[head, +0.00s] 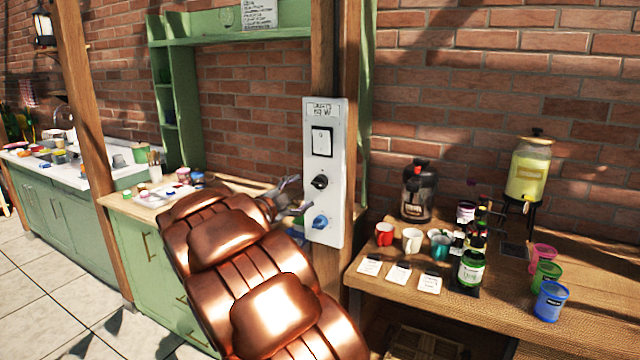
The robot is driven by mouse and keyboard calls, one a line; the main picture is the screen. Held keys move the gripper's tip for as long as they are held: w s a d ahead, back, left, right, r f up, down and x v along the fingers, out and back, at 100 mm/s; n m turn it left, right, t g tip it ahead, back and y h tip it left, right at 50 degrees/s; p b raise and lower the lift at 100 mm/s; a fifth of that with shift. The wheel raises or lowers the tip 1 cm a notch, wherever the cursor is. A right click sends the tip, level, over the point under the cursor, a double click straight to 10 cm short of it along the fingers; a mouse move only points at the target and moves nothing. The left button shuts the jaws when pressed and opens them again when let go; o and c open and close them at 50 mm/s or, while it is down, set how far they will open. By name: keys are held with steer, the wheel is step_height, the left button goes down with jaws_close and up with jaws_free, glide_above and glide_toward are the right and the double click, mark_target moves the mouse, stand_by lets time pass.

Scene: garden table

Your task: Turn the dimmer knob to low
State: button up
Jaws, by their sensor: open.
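A white control panel (323,150) is fixed upright to a wooden post. It bears a switch (322,141) near the top, a black knob (319,182) in the middle and a blue knob (320,221) near the bottom. I cannot tell from the small markings which knob is the dimmer. My gripper (297,195) is open, just left of the panel, at a height between the two knobs. Its fingers point toward the panel, and I cannot tell whether they touch it. My copper-coloured arm hides part of the counter behind it.
A wooden table (400,290) at right holds cups, jars, cards, a black urn (418,190) and a yellow drink dispenser (528,170). A green cabinet (140,240) with small items on its top stands at left. Wooden posts flank the panel area.

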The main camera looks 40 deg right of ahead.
mark_target(316, 184)
steer(key=shift+w+d+p, duration=0.2)
steer(key=shift+d+p, duration=0.15)
steer(key=shift+d, duration=0.85)
steer(key=shift+w+d+p, duration=0.15)
steer(key=shift+d+p, duration=0.2)
steer(key=shift+d, duration=0.8)
steer(key=shift+w+d+p, duration=0.2)
steer(key=shift+d+p, duration=0.15)
steer(key=shift+d, duration=0.85)
steer(key=c, duration=1.1)
